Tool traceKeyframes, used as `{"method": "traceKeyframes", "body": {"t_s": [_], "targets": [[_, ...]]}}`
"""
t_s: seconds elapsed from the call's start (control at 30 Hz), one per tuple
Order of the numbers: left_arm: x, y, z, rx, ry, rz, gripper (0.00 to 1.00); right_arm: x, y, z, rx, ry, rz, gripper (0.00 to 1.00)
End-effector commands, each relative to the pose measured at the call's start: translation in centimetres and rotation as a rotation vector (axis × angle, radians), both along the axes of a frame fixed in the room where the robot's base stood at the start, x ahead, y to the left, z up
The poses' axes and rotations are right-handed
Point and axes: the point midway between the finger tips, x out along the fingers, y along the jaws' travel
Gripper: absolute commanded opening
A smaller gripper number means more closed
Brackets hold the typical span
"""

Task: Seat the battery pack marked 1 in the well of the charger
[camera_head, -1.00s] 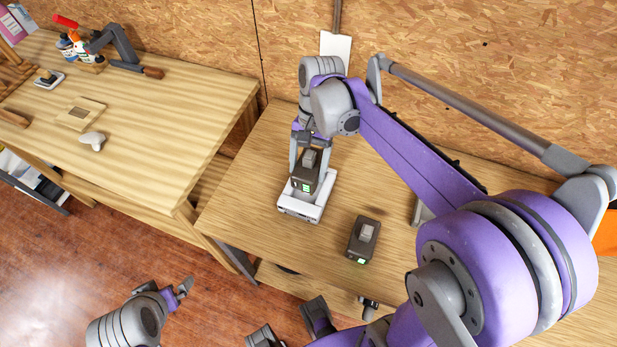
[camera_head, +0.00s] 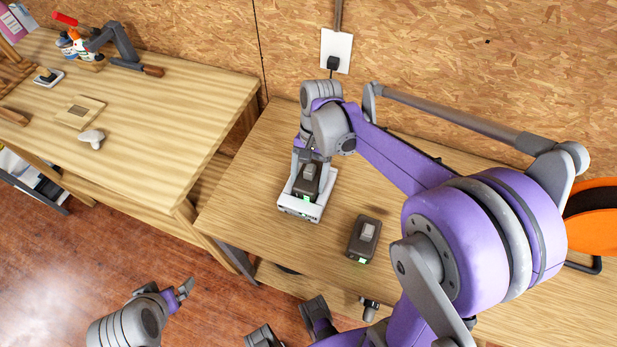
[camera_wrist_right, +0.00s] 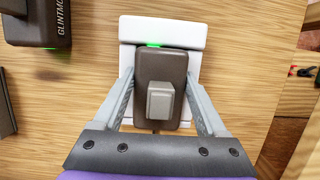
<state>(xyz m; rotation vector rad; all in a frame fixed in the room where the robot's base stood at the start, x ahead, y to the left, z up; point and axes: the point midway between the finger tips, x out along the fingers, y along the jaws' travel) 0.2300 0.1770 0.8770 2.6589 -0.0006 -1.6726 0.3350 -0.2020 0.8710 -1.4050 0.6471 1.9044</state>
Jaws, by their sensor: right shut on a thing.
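A dark grey battery pack (camera_head: 307,180) with a light grey block on top is between the fingers of my right gripper (camera_head: 306,172). It sits low in the white charger (camera_head: 296,209), within its side walls. In the wrist view the same pack (camera_wrist_right: 160,65) is upright and lined up with the charger (camera_wrist_right: 160,30), a green light showing at its end. Whether it is fully down is hard to tell. Its number is not visible. My left gripper (camera_head: 182,290) is over the floor, away from both; its jaw opening is unclear.
A second dark pack (camera_head: 363,240) with a green light stands on the workbench, right of the charger. An orange reel (camera_head: 594,215) is at the far right. A wall outlet with a plug (camera_head: 334,62) is behind. Another bench (camera_head: 150,110) stands left.

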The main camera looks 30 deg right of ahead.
Motion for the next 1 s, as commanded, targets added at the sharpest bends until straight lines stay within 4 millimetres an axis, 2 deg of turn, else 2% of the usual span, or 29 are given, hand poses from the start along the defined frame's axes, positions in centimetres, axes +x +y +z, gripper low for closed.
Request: {"method": "traceKeyframes", "body": {"t_s": [0.03,0.27,0.3,0.43,0.57,0.67,0.77,1.0], "targets": [[-0.1,0.0,-0.3,0.0,0.001,0.0,1.0,-0.2,0.0,-0.7,-0.001,-0.001,0.0,0.0],[-0.1,0.0,-0.7,0.0,0.002,0.0,1.0,-0.2,0.1,-1.2,-0.002,-0.001,0.0,0.0],[-0.1,0.0,-0.7,0.0,0.003,0.0,1.0,-0.1,0.1,-1.2,-0.002,-0.002,0.0,0.78],[-0.1,0.0,-0.7,0.0,0.003,0.0,1.0,-0.1,0.1,-1.3,-0.003,-0.003,0.0,1.0],[-0.1,0.0,-0.4,0.0,0.001,0.0,1.0,-0.1,0.1,-0.9,-0.002,-0.004,0.001,1.0],[0.1,0.0,0.6,0.0,-0.002,0.0,1.0,-0.1,0.2,0.3,-0.002,-0.004,0.0,1.0],[0.1,0.0,0.6,0.0,-0.002,0.0,1.0,0.2,-0.4,2.1,-0.001,-0.002,-0.001,1.0],[0.2,0.0,1.2,0.0,-0.005,0.0,1.0,1.3,-1.7,7.5,-0.002,-0.001,-0.001,1.0]]}}
